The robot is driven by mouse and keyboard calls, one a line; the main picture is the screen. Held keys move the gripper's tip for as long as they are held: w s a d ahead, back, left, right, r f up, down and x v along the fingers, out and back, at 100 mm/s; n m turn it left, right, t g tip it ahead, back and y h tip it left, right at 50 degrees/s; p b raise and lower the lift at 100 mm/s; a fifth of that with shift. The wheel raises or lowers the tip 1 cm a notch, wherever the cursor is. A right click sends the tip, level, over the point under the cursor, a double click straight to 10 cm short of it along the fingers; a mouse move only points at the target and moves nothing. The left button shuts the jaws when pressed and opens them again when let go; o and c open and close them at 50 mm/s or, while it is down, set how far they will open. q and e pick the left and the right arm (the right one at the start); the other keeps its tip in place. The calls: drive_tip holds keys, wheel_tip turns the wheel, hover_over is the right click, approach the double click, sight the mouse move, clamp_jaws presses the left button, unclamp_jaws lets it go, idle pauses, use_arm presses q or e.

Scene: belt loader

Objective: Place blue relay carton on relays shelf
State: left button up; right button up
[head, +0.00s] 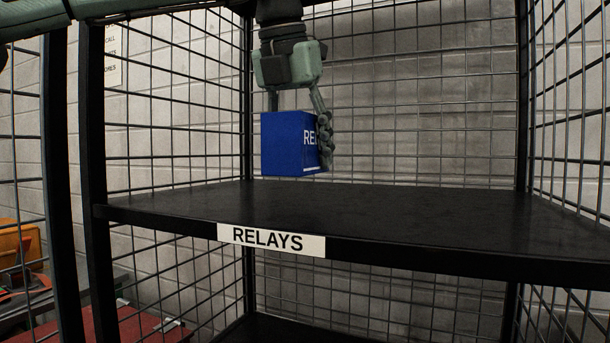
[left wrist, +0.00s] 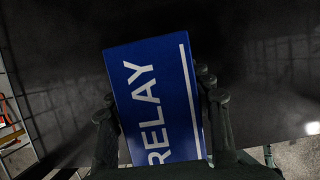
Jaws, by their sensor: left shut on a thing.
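The blue relay carton (head: 285,145) hangs upright above the black relays shelf (head: 420,215), toward its left side, in the head view. My left gripper (head: 299,135) comes down from above and is shut on the carton, with a finger on its right side. A gap seems to show between the carton's bottom and the shelf. In the left wrist view the carton (left wrist: 158,100) lies between the fingers, with RELAY lettering visible and the dark shelf beyond it. A white RELAYS label (head: 271,239) is on the shelf's front edge. My right gripper is out of view.
The shelf surface is otherwise bare, with free room to the right. Black posts (head: 92,160) and wire mesh enclose the sides and back. A lower shelf (head: 285,328) lies below. A red surface and an orange item (head: 18,245) stand at the left.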

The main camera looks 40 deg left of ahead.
use_arm(q)
drive_tip(key=shift+w+f, duration=0.2)
drive_tip(key=shift+w, duration=0.1)
drive_tip(key=shift+f, duration=2)
drive_tip(key=o, duration=1.4)
drive_tip(key=v, duration=1.2)
